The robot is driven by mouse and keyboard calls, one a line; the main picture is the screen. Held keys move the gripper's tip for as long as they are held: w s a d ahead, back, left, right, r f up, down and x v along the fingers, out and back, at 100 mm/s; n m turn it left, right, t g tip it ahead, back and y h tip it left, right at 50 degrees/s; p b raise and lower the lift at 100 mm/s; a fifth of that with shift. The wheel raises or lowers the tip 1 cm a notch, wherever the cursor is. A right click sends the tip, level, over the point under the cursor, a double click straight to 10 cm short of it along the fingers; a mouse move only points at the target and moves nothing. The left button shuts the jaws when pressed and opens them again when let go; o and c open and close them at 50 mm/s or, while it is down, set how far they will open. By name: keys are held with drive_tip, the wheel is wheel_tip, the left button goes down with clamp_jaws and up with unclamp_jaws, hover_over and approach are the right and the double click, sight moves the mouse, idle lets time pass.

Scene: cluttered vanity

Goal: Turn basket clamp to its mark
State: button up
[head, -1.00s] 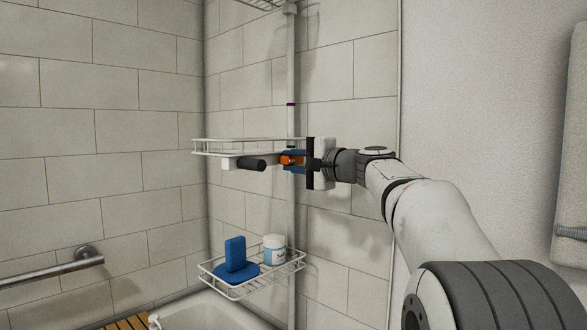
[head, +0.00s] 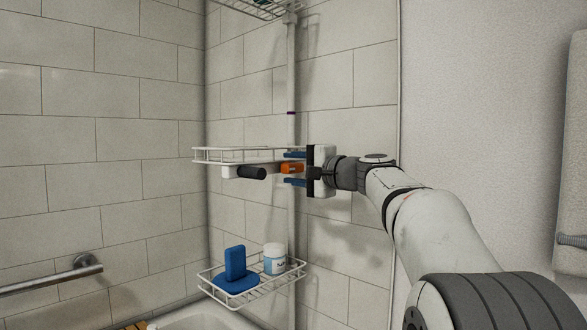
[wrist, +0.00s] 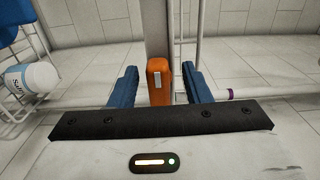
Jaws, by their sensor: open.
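The basket clamp shows as an orange lever (head: 291,168) at the pole (head: 291,70), by the right end of the middle basket (head: 225,155). In the wrist view the orange lever (wrist: 159,85) stands between my blue fingers and has a pale stripe. A purple band (head: 291,113) rings the pole above the basket; it also shows in the wrist view (wrist: 231,94). My gripper (head: 287,168) is open, one finger above the lever and one below. In the wrist view my gripper (wrist: 160,68) has a gap on each side of the lever.
A dark cylindrical handle (head: 251,173) sticks out under the middle basket. The lower basket (head: 285,283) holds a blue item (head: 235,266) and a white-and-blue jar (head: 274,259); the jar also shows in the wrist view (wrist: 32,78). A grab bar (head: 50,282) is at lower left.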

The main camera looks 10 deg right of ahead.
drive_tip(key=v, duration=0.8)
drive_tip(key=shift+a+p, duration=0.15)
drive_tip(key=shift+p, duration=0.15)
